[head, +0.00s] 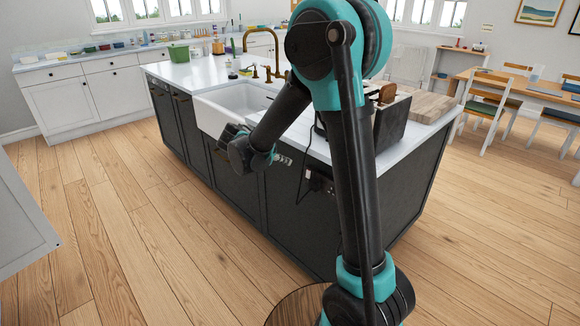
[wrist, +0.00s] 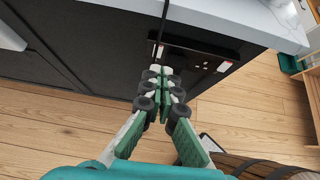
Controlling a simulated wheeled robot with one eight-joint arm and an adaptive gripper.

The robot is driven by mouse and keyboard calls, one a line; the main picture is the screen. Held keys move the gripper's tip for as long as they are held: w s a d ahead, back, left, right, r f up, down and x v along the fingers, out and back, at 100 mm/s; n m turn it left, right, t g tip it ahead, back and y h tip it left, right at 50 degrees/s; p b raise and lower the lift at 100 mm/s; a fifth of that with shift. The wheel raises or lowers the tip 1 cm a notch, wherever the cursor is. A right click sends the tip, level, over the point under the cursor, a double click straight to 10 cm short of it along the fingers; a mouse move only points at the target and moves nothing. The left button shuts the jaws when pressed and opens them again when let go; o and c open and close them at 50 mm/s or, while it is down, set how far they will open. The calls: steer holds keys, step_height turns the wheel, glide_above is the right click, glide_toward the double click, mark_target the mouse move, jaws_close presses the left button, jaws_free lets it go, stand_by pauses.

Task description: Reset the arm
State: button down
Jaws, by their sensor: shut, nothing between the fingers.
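My gripper (head: 284,159) is at the end of my black and teal arm, in front of the kitchen island's dark side. In the wrist view my gripper (wrist: 162,74) shows green and white fingers with black joints, closed together with nothing between them. Its tips are close to the island's dark panel (wrist: 90,55), below the white countertop edge; I cannot tell the exact gap. In the head view my arm bends down from the top and hides part of the island.
The island (head: 225,190) has a white sink (head: 222,115) and a brass tap (head: 262,45). A dark socket strip (wrist: 200,52) with a cable is near my gripper. A round wooden object (head: 298,306) stands at the bottom. The wooden floor (head: 120,230) at left is clear.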

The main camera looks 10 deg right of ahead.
steer(key=shift+s+a+r, duration=0.1)
steer(key=shift+a+r, duration=0.05)
steer(key=shift+r, duration=0.15)
steer(key=s+d+f+m+y, duration=0.2)
steer(key=s+d+f+m, duration=0.1)
steer(key=s+m, duration=0.5)
steer(key=s+d+f+m+g+y, duration=0.1)
steer(key=s+d+f+m+y, duration=0.2)
steer(key=s+m, duration=0.5)
steer(key=s+d+f+m+g+y, duration=0.1)
steer(key=s+d+f+m+y, duration=0.2)
steer(key=s+m, duration=0.6)
steer(key=shift+s+d+f, duration=0.3)
steer(key=shift+s, duration=0.45)
